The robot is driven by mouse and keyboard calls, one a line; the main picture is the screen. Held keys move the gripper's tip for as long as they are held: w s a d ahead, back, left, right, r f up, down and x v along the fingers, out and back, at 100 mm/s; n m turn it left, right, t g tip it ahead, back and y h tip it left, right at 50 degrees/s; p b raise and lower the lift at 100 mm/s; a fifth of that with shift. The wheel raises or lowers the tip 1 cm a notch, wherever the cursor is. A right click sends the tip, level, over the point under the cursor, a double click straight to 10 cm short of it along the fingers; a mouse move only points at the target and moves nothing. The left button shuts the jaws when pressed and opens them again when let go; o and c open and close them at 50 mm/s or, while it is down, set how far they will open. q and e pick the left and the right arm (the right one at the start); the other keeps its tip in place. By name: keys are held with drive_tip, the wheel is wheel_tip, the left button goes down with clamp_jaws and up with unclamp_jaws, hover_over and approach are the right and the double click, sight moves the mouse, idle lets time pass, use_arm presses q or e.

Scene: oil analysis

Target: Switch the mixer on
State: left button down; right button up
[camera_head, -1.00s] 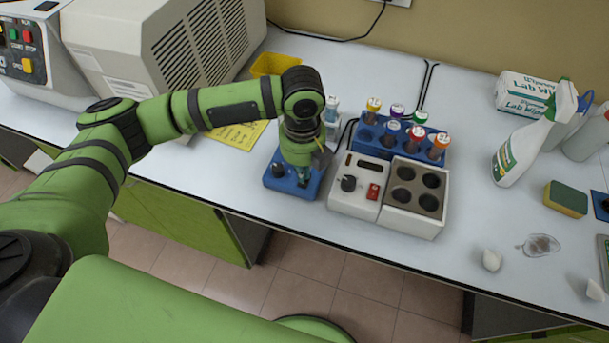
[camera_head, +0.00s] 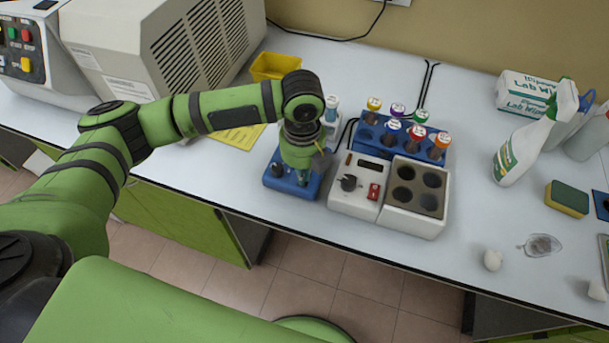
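The mixer, a small blue-based device (camera_head: 292,189) with a black knob (camera_head: 278,170) on its front left, stands near the front edge of the table. My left gripper (camera_head: 303,177) points down over the right part of the blue base, to the right of the knob. Its wrist hides much of the mixer's upper part. The fingertips are small and dark, so I cannot tell whether they are open or touching the mixer. My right gripper is not in view.
A white heating block (camera_head: 410,222) with a knob and red switch stands close to the right. Behind it is a blue rack (camera_head: 369,141) of capped tubes. A yellow tray (camera_head: 274,66), a spray bottle (camera_head: 525,143) and a sponge (camera_head: 567,198) are farther off.

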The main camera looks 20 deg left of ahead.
use_arm(q)
drive_tip(key=shift+f, duration=0.65)
drive_tip(key=shift+r+p, duration=0.6)
drive_tip(key=shift+r, duration=0.15)
wheel_tip(320, 180, up, 6)
drive_tip(key=p, duration=0.6)
drive_tip(key=shift+f, duration=0.15)
drive_tip(key=shift+d+f, duration=0.1)
